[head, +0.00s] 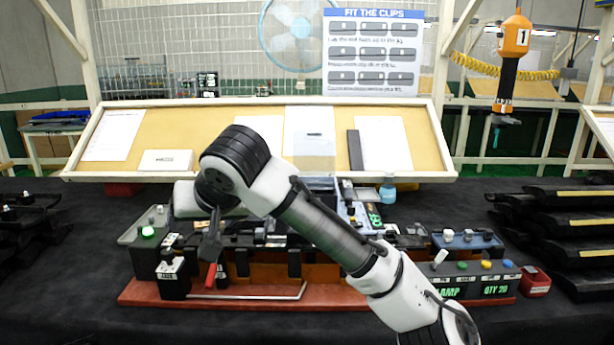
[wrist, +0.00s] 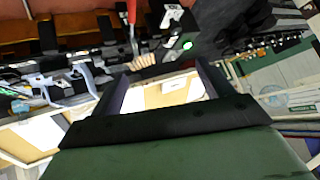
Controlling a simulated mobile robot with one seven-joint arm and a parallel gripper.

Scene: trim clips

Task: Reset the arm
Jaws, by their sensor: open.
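My gripper (head: 210,246) hangs at the end of my bent white and black arm, over the left part of the clip fixture (head: 250,291). In the wrist view, my gripper (wrist: 165,80) has its two dark fingers wide apart, with nothing between them held. A red handle (head: 210,275) stands just below the gripper in the head view, and it also shows at the top of the wrist view (wrist: 131,12). I cannot tell whether the fingers touch anything. My arm hides part of the fixture's middle.
A green-lit box (head: 147,232) stands at the fixture's left, and a button panel (head: 470,278) at its right. A tilted board (head: 225,130) with papers is behind. Dark racks (head: 555,225) stand right. An orange tool (head: 512,60) hangs upper right. Dark cloth is bare in front.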

